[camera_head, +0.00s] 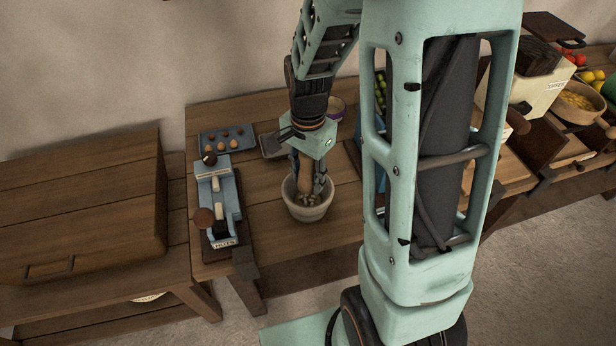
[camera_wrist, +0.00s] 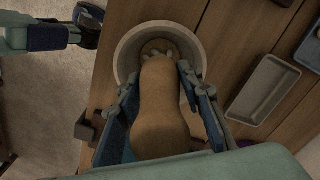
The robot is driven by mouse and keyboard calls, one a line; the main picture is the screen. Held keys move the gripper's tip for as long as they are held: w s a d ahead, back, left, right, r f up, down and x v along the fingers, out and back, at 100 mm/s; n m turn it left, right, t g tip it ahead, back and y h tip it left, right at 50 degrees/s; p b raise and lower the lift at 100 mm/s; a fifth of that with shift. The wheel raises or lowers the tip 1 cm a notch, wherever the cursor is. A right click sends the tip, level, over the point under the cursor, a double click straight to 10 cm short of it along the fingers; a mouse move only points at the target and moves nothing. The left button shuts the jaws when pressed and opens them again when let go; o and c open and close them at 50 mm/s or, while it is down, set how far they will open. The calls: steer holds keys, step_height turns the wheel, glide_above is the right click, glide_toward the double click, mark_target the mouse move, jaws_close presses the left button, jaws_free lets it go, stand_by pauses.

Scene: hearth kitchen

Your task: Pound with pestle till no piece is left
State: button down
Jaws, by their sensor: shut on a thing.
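My gripper (camera_head: 309,176) is shut on a tan wooden pestle (camera_head: 305,178) above a round pale mortar (camera_head: 309,210) on the table. In the wrist view the pestle (camera_wrist: 160,100) runs between the two fingers, and its far end is inside the mortar (camera_wrist: 125,58). Several pale pieces (camera_wrist: 158,47) show in the bowl around the pestle's tip. The pestle hides part of the bowl's floor, so I cannot tell how many pieces there are or whether the tip touches them.
A blue device with a label (camera_head: 220,205) stands left of the mortar. Behind are a blue tray (camera_head: 228,138) with several round brown things and a grey tray (camera_head: 272,147), also in the wrist view (camera_wrist: 262,90). A wooden chest (camera_head: 85,205) is far left. My column hides the table's right part.

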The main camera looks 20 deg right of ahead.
steer(key=shift+f, duration=0.1)
steer(key=shift+f+b, duration=0.65)
steer(key=shift+b, duration=0.05)
steer(key=shift+f, duration=0.1)
steer(key=shift+f+b, duration=1.15)
steer(key=shift+f, duration=0.2)
steer(key=shift+r, duration=0.1)
steer(key=shift+r+p, duration=1.75)
steer(key=shift+r, duration=0.35)
steer(key=shift+f+b, duration=0.6)
steer(key=shift+f, duration=0.15)
